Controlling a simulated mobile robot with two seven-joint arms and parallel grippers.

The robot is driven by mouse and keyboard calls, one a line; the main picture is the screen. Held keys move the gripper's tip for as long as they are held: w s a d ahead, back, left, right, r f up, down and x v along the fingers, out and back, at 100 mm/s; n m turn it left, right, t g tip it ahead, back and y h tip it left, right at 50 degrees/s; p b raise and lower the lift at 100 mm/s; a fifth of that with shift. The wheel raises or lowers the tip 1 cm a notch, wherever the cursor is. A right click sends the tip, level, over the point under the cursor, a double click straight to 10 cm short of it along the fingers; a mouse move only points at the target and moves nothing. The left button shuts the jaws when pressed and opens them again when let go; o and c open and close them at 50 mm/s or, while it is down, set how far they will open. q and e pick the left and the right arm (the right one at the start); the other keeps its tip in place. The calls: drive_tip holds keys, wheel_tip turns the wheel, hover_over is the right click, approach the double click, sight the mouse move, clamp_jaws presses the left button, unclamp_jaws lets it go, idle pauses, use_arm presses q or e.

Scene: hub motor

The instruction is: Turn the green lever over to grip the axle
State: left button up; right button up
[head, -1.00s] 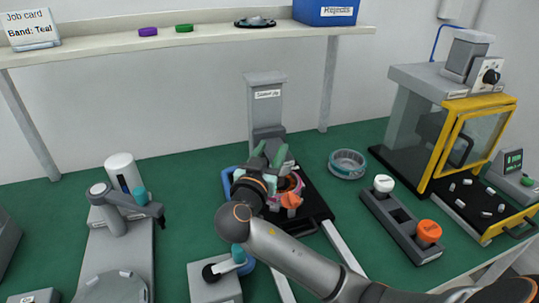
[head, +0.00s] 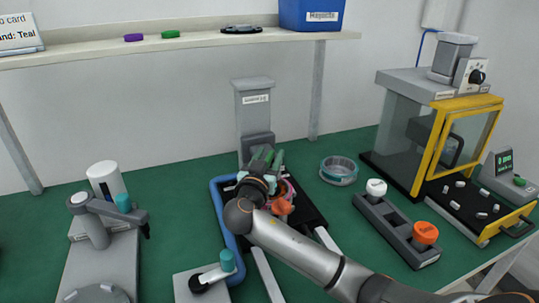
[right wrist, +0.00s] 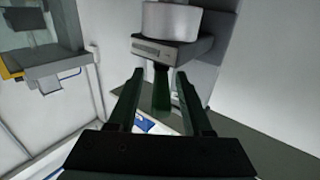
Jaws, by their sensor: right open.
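My right gripper (head: 266,160) is at the foot of the grey labelled column (head: 253,112), with its fingers pointing up and away. In the right wrist view the gripper (right wrist: 160,98) is open, and the dark green lever (right wrist: 162,90) stands between its two fingers, below a pale round part (right wrist: 172,20) on a grey block. I cannot tell whether either finger touches the lever. In the head view the gripper and wrist cover much of the fixture, and I cannot make out the axle there. A pink and orange part (head: 284,199) shows beside my wrist. My left gripper is out of view.
A round teal-rimmed dish (head: 338,171) and a grey holder (head: 398,232) with a white knob and orange cap stand to the right. A yellow-framed machine (head: 440,130) is beyond. A grey stand with a teal knob (head: 227,261) is in front.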

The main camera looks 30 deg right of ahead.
drive_tip(key=shift+w+d, duration=0.1)
drive_tip(key=shift+w, duration=0.05)
drive_tip(key=shift+c, duration=0.2)
clamp_jaws()
idle(1.2)
